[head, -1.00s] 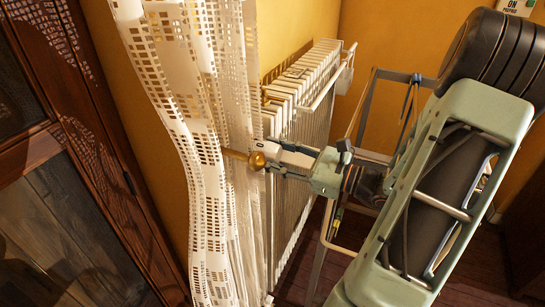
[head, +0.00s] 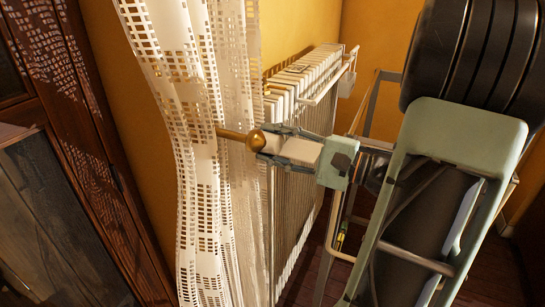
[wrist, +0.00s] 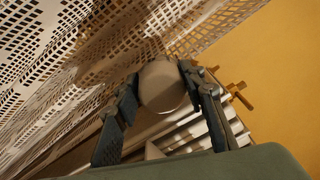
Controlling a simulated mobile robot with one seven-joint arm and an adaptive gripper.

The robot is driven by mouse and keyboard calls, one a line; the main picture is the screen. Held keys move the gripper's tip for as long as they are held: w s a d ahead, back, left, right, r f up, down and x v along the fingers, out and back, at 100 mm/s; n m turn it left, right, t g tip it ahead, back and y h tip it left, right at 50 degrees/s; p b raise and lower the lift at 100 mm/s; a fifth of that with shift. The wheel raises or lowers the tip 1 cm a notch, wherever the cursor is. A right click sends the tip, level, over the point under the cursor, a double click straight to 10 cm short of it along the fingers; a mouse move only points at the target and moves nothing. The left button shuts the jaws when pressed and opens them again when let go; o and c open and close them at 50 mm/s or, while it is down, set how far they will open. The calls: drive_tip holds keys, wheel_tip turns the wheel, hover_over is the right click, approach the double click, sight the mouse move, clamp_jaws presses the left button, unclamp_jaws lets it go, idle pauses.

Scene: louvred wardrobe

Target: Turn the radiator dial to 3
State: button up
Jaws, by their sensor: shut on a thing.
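The radiator dial is a cream, rounded head (head: 298,151) on a brass ball and stem (head: 256,140) beside the radiator's near end. In the wrist view the dial shows end-on as a plain pale disc (wrist: 163,87). My gripper (head: 270,144) is shut on the dial, with one dark finger on each side; both fingers also show in the wrist view (wrist: 158,80). No numbers or pointer can be read, so its setting cannot be told. The fingers hide part of its sides.
A perforated white curtain (head: 195,150) hangs close to the brass stem, left of my gripper. The white ribbed radiator (head: 295,195) runs back along the yellow wall (head: 300,25). A dark wooden wardrobe (head: 85,150) stands at left. A metal frame (head: 362,125) stands right of the radiator.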

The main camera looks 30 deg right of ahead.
drive_tip(key=n+b, duration=0.2)
drive_tip(key=b, duration=0.2)
drive_tip(key=f+n+b, duration=0.1)
drive_tip(key=n+b, duration=0.2)
drive_tip(key=shift+n+b, duration=0.3)
drive_tip(key=shift+b, duration=0.1)
drive_tip(key=n+b, duration=0.1)
drive_tip(key=b, duration=0.1)
drive_tip(key=shift+r+n+b, duration=0.15)
drive_tip(key=shift+n+b, duration=0.2)
drive_tip(key=shift+n, duration=0.05)
drive_tip(key=shift+n+b, duration=0.4)
drive_tip(key=shift+b, duration=0.05)
drive_tip(key=shift+r, duration=0.2)
drive_tip(key=o, duration=1.2)
drive_tip(key=shift+c, duration=0.2)
